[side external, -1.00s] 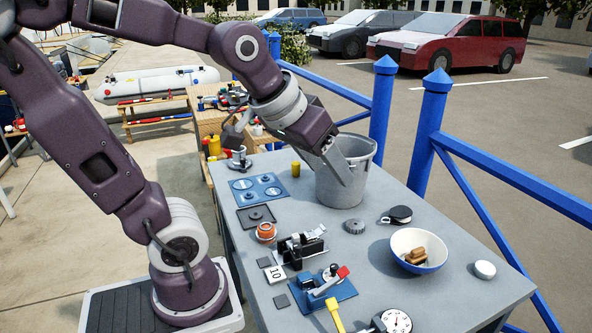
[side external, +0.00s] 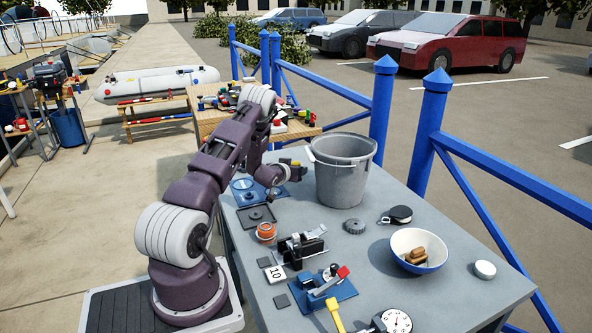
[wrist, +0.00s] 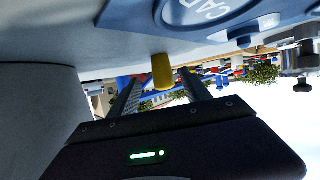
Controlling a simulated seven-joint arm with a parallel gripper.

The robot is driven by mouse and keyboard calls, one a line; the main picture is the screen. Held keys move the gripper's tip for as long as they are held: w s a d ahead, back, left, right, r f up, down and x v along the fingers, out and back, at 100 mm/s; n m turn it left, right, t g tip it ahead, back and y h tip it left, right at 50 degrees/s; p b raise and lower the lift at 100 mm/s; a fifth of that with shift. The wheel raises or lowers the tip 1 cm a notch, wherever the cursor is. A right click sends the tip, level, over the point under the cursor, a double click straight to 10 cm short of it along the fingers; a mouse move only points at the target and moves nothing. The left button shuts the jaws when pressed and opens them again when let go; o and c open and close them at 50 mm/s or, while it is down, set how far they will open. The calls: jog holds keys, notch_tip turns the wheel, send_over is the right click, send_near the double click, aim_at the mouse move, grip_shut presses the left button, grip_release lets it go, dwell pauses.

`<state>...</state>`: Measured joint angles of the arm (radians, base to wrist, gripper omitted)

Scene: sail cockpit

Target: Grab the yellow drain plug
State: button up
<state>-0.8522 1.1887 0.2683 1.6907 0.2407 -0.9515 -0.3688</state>
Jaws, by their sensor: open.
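The yellow drain plug (side external: 296,164) is a small upright cylinder on the grey table, left of the grey bucket. In the side external view, my gripper (side external: 287,168) is low beside it, and my arm hides part of the hand. In the wrist view, which is upside down, the yellow plug (wrist: 162,72) appears in the gap between the two dark fingers of my gripper (wrist: 160,88). The fingers are open and apart, with no clear contact on the plug. I cannot tell how far the fingertips reach past it.
The grey bucket (side external: 342,185) stands close to the right of the plug. A blue plate with round fittings (side external: 243,184) lies partly behind my arm. A dark square tray (side external: 255,216), an orange-topped item (side external: 265,231) and a white bowl (side external: 419,237) are nearer the front.

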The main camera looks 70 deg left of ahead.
jog(key=x, duration=0.4)
jog(key=shift+s+a, duration=0.15)
jog(key=shift+s, duration=0.05)
grip_shut()
